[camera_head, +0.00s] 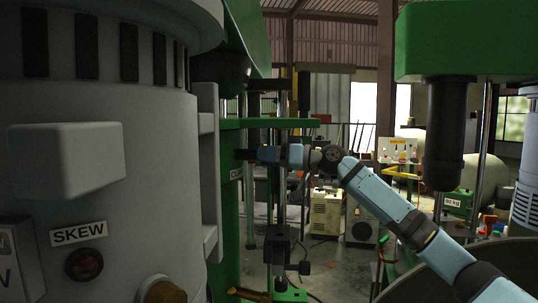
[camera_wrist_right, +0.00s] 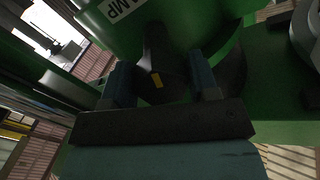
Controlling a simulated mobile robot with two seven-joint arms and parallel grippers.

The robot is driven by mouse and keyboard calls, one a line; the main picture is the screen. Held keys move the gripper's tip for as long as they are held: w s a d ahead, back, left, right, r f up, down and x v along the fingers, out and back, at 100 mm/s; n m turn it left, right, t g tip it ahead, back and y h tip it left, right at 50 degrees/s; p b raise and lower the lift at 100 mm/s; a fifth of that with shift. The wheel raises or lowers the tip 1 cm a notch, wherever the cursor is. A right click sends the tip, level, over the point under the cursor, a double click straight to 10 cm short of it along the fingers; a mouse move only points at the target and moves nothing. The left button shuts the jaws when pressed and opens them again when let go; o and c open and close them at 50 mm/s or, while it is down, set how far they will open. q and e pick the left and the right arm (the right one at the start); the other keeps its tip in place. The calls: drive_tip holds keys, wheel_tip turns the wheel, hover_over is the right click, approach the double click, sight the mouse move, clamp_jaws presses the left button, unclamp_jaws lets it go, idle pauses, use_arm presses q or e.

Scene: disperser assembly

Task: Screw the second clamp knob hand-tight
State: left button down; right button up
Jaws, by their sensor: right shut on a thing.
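A black clamp knob (camera_wrist_right: 157,62) with a small yellow mark sits against the green machine column (camera_wrist_right: 205,22), below a white label (camera_wrist_right: 122,8) reading "AMP". My right gripper (camera_wrist_right: 163,82) is shut on the knob, with one blue-grey finger on each side of it. In the head view, my right gripper (camera_head: 243,154) reaches from the right to the green column beside the large grey housing. The knob is too small and dark there to make out. How tightly the knob is seated cannot be told. My left gripper is not in view.
A green head with a dark shaft (camera_head: 446,130) hangs at the right above a large round vessel rim (camera_head: 400,283). A black clamp block on a rod (camera_head: 280,245) stands below my right forearm.

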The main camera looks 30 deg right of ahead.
drive_tip(key=m+p, duration=0.2)
drive_tip(key=m, duration=0.1)
drive_tip(key=shift+r+m, duration=0.1)
drive_tip(key=shift+m, duration=0.3)
drive_tip(key=m+p, duration=0.2)
drive_tip(key=shift+m, duration=0.4)
drive_tip(key=m+p, duration=0.4)
drive_tip(key=m+t+p, duration=0.1)
drive_tip(key=m+p, duration=0.3)
drive_tip(key=p, duration=0.1)
drive_tip(key=shift+r+m, duration=0.2)
drive_tip(key=shift+m, duration=0.2)
drive_tip(key=shift+m+p, duration=0.5)
drive_tip(key=shift+p, duration=0.05)
drive_tip(key=shift+f+m+t+h+p, duration=0.1)
drive_tip(key=shift+m+t+h+p, duration=0.25)
drive_tip(key=shift+m+p, duration=0.5)
drive_tip(key=shift+f+m+p, duration=0.1)
drive_tip(key=shift+m+p, duration=0.25)
drive_tip(key=shift+m, duration=1.3)
